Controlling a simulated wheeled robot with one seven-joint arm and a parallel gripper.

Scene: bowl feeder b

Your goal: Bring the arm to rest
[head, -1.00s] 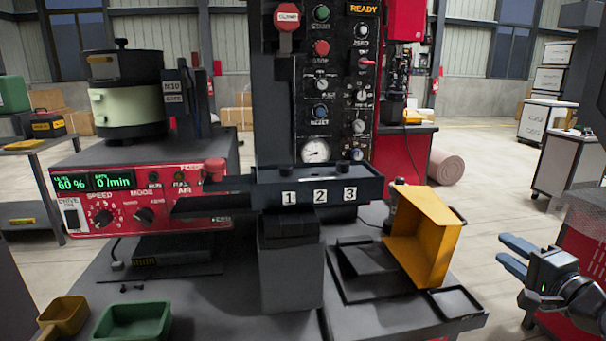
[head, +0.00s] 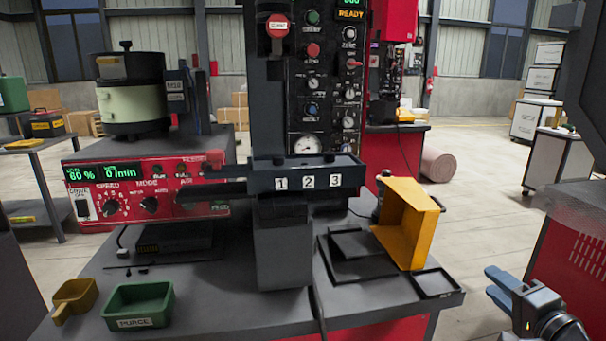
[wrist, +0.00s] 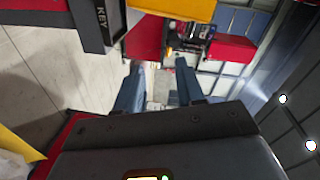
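My gripper (head: 497,288) is at the lower right of the head view, to the right of the bench and apart from it. Its two blue fingers also show in the wrist view (wrist: 160,85), spread apart with nothing between them. Part of my arm beyond the wrist is cut off by the lower edge of the head view.
The bench (head: 200,318) carries a feeder bowl (head: 133,100), a red control box (head: 150,190), a green PURGE tray (head: 138,305), a yellow scoop (head: 75,298) and a tilted yellow bin (head: 408,225). A red cabinet (head: 580,255) stands right. Floor shows between.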

